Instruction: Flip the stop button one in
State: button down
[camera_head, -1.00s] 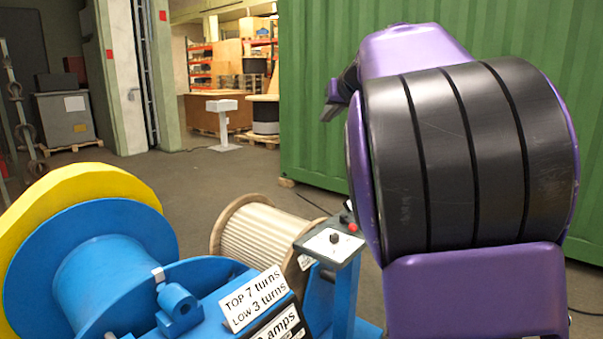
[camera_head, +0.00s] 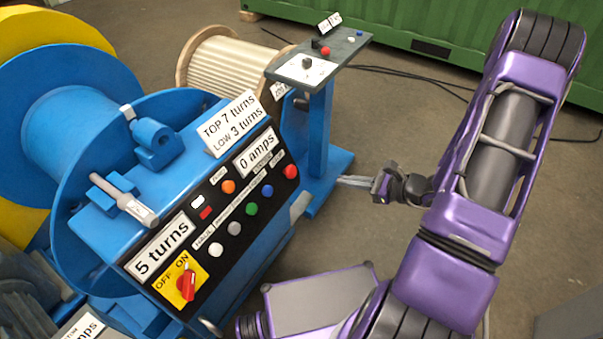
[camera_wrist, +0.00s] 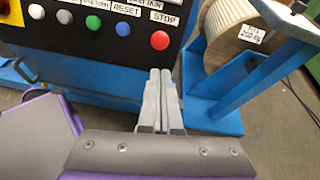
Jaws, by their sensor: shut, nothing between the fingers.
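The stop button is a round red button (camera_head: 291,171) at the right end of the button row on the blue machine's black panel. In the wrist view the red button (camera_wrist: 160,40) sits beside the STOP label (camera_wrist: 164,18), uncovered. My gripper (camera_head: 341,181) is to the right of the panel, apart from it, its grey fingers pointing left towards the machine. In the wrist view my gripper (camera_wrist: 161,72) has its two fingers together and empty, with the tips appearing just below the red button. Whether the button is in or out cannot be told.
Blue (camera_head: 267,191) and green (camera_head: 251,209) buttons neighbour the red one. A red ON/OFF switch (camera_head: 186,284) is at the panel's lower left. A blue pedestal (camera_head: 318,130) with controls stands behind, near a wooden cable reel (camera_head: 222,63).

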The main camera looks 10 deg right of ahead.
aim_at(293, 173)
jog(key=shift+s+a+m+t, duration=0.3)
jog(key=shift+s+m+t, duration=0.15)
jog(key=shift+m+t, duration=0.4)
jog(key=shift+g, duration=0.35)
jog(key=b+x, duration=0.1)
jog(key=x, duration=1.3)
